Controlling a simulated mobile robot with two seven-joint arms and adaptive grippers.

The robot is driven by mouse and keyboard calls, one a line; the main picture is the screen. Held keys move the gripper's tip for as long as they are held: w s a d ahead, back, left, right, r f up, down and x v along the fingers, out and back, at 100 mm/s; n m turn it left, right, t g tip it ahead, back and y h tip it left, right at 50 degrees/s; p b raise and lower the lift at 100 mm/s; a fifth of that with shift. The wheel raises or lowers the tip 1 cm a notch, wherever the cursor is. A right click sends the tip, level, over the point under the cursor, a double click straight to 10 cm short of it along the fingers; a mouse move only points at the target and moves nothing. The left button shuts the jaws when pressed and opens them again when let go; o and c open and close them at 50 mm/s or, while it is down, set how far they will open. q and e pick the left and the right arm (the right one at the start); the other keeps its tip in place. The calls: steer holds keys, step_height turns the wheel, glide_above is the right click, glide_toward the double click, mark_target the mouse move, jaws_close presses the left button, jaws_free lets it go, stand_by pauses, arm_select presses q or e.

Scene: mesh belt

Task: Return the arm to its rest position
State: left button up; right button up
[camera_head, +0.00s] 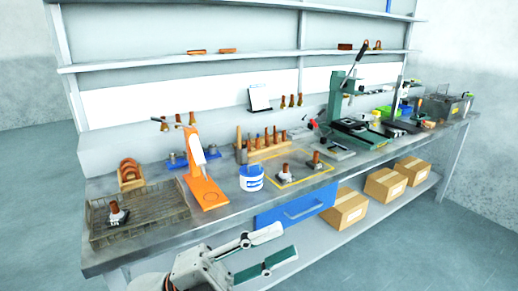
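My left gripper (287,240) is at the bottom middle, in front of the workbench (230,214) and near its front edge. Its two fingers are spread apart, and nothing shows between them. Part of my white and grey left arm (190,268) comes in at the bottom, left of the gripper. My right gripper and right arm are not in view.
The bench holds a mesh tray (160,223) with a small part in it, an orange stand (205,190), a white-and-blue tub (251,178) and a green press (336,95). A blue drawer (300,208) and cardboard boxes (385,185) are below. Floor in front is clear.

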arm_select(q)
steer(key=w+a+f+n+t+y, duration=0.4)
steer(key=a+f+n+t+y, duration=0.25)
steer(key=f+n, duration=0.4)
steer(key=w+a+f+n+t+y, duration=0.45)
steer(key=f+n+t+y, duration=0.3)
steer(key=f+n, duration=0.3)
steer(key=s+a+f+n+g+y, duration=0.2)
steer(key=s+a+f, duration=0.2)
steer(key=f, duration=0.4)
steer(key=s+a+f+n+g+y, duration=0.2)
steer(key=s+a+f+n, duration=0.1)
steer(key=s+f, duration=0.4)
steer(key=s+a+f+n+g+y, duration=0.2)
steer(key=s+a+f+n, duration=0.1)
steer(key=f, duration=0.6)
steer(key=shift+s+a+f+y, duration=0.3)
steer(key=shift+s+a, duration=0.5)
steer(key=shift+s, duration=0.4)
